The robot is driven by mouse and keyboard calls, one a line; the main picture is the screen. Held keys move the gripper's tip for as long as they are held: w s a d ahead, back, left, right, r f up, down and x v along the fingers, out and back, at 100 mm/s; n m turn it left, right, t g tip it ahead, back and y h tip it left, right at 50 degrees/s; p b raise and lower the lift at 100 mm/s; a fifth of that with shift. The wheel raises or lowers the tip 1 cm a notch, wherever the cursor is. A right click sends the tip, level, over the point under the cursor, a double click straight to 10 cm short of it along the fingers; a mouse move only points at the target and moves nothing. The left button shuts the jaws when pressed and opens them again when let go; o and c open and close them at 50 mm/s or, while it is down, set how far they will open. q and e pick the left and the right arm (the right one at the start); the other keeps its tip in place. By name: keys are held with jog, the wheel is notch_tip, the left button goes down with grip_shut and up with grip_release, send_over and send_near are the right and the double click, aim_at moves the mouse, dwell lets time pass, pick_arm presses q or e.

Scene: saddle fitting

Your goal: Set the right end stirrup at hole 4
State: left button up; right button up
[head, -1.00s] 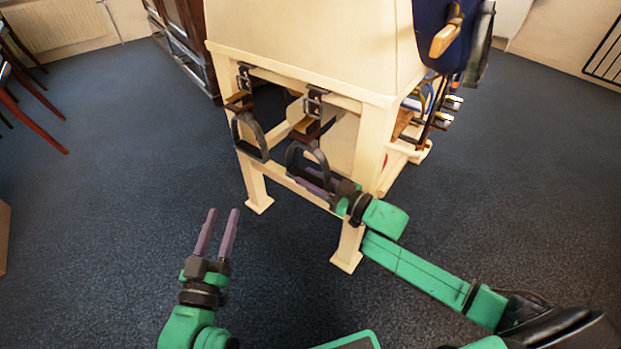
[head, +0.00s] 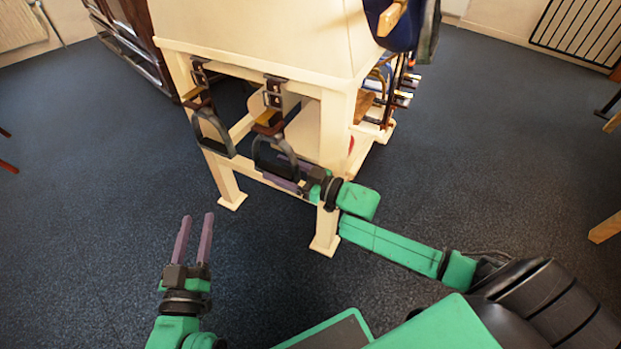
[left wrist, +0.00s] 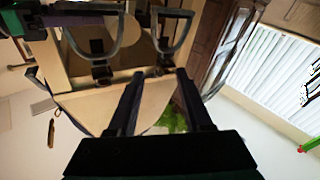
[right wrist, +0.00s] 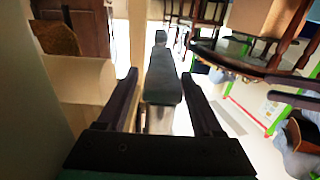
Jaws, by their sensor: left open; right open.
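Two dark stirrups hang on buckled straps from the cream saddle stand (head: 250,62). The right stirrup (head: 256,155) hangs below its strap buckle (head: 273,93); the left stirrup (head: 203,128) hangs beside it. My right gripper (head: 284,170) is at the lower part of the right stirrup, jaws open. In the right wrist view a dark flat bar, apparently the stirrup's tread (right wrist: 162,85), lies between the open fingers. My left gripper (head: 196,217) is open and empty, low in front of the stand. Strap holes are too small to tell.
The stand's front legs (head: 327,230) and crossbar are close to my right gripper. A dark wooden cabinet (head: 135,45) stands behind at the left. A blue padded piece (head: 405,25) hangs at the top right. Carpet around my left gripper is clear.

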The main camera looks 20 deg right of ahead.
jog(key=shift+p+v, duration=0.45)
jog(key=shift+v, duration=0.75)
pick_arm(q)
jog(key=s+f+g+p, duration=0.4)
jog(key=s+f+g, duration=0.2)
jog(key=s+f, duration=0.4)
jog(key=shift+s+d+f+g+y+p, duration=0.25)
jog(key=shift+d+f+g+y+p, duration=0.1)
jog(key=shift+f, duration=0.2)
pick_arm(e)
jog(key=v, duration=1.1)
jog(key=shift+s+d, duration=0.2)
jog(key=shift+s, duration=0.15)
pick_arm(q)
jog(key=shift+s+d+f, duration=0.1)
jog(key=shift+s, duration=0.05)
